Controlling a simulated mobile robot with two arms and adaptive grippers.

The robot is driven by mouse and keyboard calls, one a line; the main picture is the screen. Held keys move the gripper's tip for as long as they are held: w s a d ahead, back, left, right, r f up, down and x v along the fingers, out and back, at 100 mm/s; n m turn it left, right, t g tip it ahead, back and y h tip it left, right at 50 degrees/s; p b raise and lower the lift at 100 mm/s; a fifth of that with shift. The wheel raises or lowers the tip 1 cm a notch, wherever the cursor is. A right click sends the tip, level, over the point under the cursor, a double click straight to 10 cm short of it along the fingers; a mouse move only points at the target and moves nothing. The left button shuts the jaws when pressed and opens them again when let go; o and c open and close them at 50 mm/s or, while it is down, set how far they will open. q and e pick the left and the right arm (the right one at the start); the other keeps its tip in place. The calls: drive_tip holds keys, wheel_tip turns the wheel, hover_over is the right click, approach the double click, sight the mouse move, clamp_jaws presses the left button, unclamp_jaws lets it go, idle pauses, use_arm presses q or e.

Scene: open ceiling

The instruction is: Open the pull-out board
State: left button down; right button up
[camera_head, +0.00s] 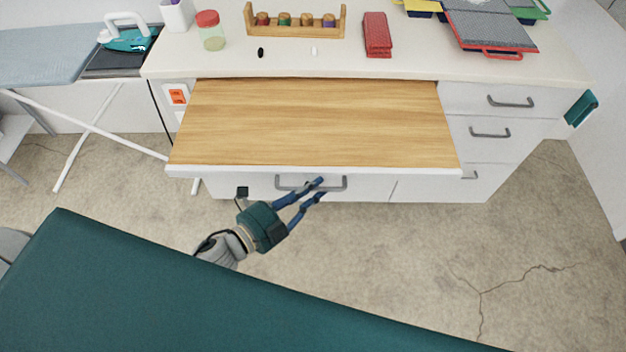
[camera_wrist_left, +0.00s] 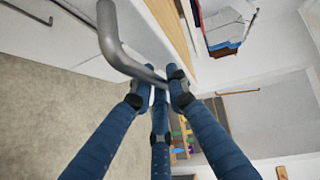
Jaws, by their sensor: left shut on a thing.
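The pull-out board (camera_head: 310,125) is a wood-topped panel with a white front edge. It sticks well out from under the white worktop. A grey bar handle (camera_head: 292,183) shows just below its front edge. My left gripper (camera_head: 319,189) reaches up from below, its blue fingers at the right part of this handle. In the left wrist view the grey handle (camera_wrist_left: 112,45) bends in between the fingertips (camera_wrist_left: 163,88), which are shut on it. The fingers hide part of the bar. My right gripper is not in view.
The worktop (camera_head: 360,68) carries a jar (camera_head: 210,30), a wooden rack of spools (camera_head: 295,20), a red case (camera_head: 377,35) and trays. Drawers with grey handles (camera_head: 490,132) are at right. An ironing board (camera_head: 45,60) stands at left. The floor before the cabinet is clear.

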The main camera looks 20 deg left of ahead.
use_arm(q)
drive_tip(key=c, duration=1.7)
unclamp_jaws()
drive_tip(key=shift+s, duration=0.1)
drive_tip(key=shift+o, duration=0.2)
drive_tip(key=v, duration=1.2)
drive_tip(key=shift+f, duration=0.15)
drive_tip(key=s+a+f+n+g+y, duration=0.2)
drive_tip(key=a+f+n, duration=0.15)
drive_tip(key=f, duration=0.65)
drive_tip(key=s+a+f+n+g+y, duration=0.1)
drive_tip(key=s+a+f+n+y, duration=0.3)
drive_tip(key=f, duration=0.6)
drive_tip(key=a+f+n+g+y, duration=0.15)
drive_tip(key=f+n, duration=0.35)
drive_tip(key=f, duration=0.5)
drive_tip(key=s+d+f+n+g, duration=0.2)
drive_tip(key=s+f+n+g, duration=0.1)
drive_tip(key=s+f, duration=0.5)
drive_tip(key=s+d+f+n+g, duration=0.2)
drive_tip(key=s+f+n+g, duration=0.2)
drive_tip(key=s+f, duration=0.5)
drive_tip(key=s+g, duration=0.1)
drive_tip(key=s, duration=0.3)
drive_tip(key=shift+s+d+f+g+y, duration=0.15)
drive_tip(key=shift+s+f+g+y, duration=0.05)
drive_tip(key=shift+f+g+y, duration=0.15)
